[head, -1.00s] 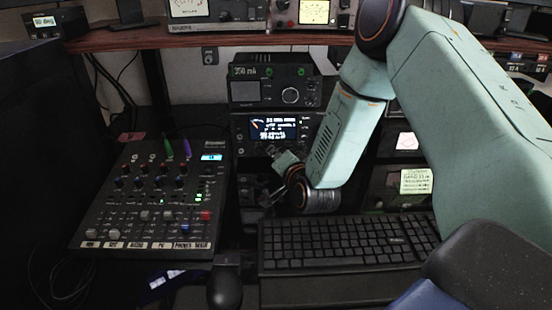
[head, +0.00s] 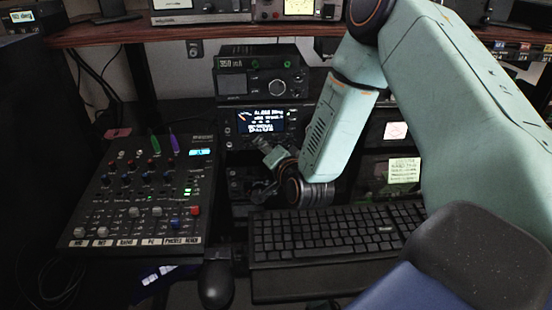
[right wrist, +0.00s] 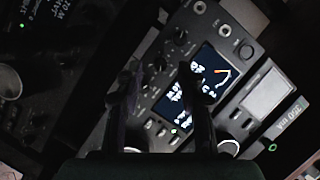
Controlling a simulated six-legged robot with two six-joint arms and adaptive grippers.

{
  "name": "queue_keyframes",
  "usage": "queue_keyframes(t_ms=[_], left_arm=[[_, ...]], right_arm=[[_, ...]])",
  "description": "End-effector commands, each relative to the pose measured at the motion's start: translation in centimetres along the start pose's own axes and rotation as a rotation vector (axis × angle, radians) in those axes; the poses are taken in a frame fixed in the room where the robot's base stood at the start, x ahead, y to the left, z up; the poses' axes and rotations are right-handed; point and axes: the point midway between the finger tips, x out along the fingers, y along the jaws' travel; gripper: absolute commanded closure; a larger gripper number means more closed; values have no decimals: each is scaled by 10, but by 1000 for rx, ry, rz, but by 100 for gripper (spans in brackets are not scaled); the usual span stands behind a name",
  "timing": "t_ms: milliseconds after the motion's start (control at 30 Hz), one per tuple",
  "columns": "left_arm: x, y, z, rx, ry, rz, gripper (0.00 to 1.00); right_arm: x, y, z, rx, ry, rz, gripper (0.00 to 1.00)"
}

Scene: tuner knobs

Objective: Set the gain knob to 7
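The black radio with a lit display (head: 262,121) stands on the desk below another unit, and also fills the middle of the right wrist view (right wrist: 205,85). Small dark knobs (right wrist: 181,35) line its face beside the display. I cannot read which one is the gain knob, nor its setting. My right gripper (head: 262,188) is in front of the lower part of the stack. In the right wrist view its two dark fingers (right wrist: 163,82) are apart, with part of the radio's panel and a small knob (right wrist: 160,64) seen between them. No contact is clear. My left gripper is not in view.
A wooden shelf (head: 215,32) crosses above.

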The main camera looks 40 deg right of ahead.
Motion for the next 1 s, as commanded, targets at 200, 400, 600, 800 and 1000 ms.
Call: queue_keyframes(t_ms=[200,400,600,800,1000], left_arm=[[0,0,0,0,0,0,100],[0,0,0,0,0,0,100],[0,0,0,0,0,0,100],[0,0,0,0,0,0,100],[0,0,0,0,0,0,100]], right_arm=[[-41,0,0,5,-1,3,62],[-77,0,0,6,-1,2,62],[-99,0,0,3,0,2,62],[-104,0,0,0,-1,-1,62],[-104,0,0,0,-1,0,62]])
